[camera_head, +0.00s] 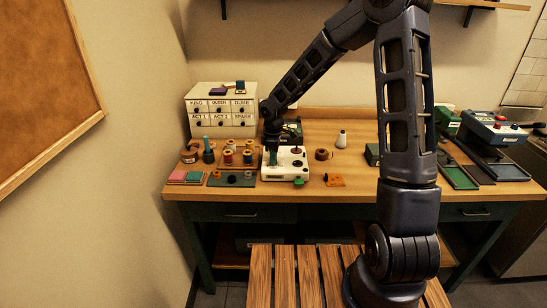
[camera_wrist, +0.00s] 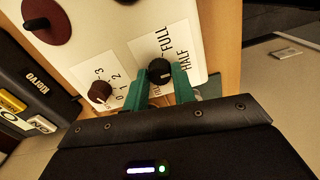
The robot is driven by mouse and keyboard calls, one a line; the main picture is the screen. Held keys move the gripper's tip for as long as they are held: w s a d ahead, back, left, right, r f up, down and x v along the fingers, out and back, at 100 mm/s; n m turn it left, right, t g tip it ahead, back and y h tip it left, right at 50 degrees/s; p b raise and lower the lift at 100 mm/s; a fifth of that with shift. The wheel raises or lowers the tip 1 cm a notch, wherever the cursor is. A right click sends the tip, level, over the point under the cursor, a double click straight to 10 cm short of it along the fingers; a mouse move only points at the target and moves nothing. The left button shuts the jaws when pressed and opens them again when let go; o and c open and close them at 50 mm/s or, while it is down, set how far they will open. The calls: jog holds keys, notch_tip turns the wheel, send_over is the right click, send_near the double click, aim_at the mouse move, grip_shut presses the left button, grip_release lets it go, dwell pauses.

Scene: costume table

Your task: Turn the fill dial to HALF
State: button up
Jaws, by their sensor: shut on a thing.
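The fill dial (camera_wrist: 159,69) is a black round knob on a white label plate in the wrist view. The words FULL and HALF are printed to its right, and a third word below is partly hidden by my fingers. A small pale mark shows on the knob's lower right; exactly which word it points at, I cannot tell. The teal fingers of my gripper (camera_wrist: 162,82) are shut on the knob from both sides. In the head view, my gripper (camera_head: 272,152) points down at the white machine (camera_head: 292,176), and the dial is too small to make out.
A brown dial (camera_wrist: 100,92) numbered 0 to 3 sits left of the fill dial, close to my finger. In the head view, thread spools (camera_head: 229,156) stand left of the machine, and a white drawer cabinet (camera_head: 222,112) stands behind them.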

jog(key=o, duration=1)
notch_tip(320, 180, up, 11)
jog(key=shift+f, duration=0.1)
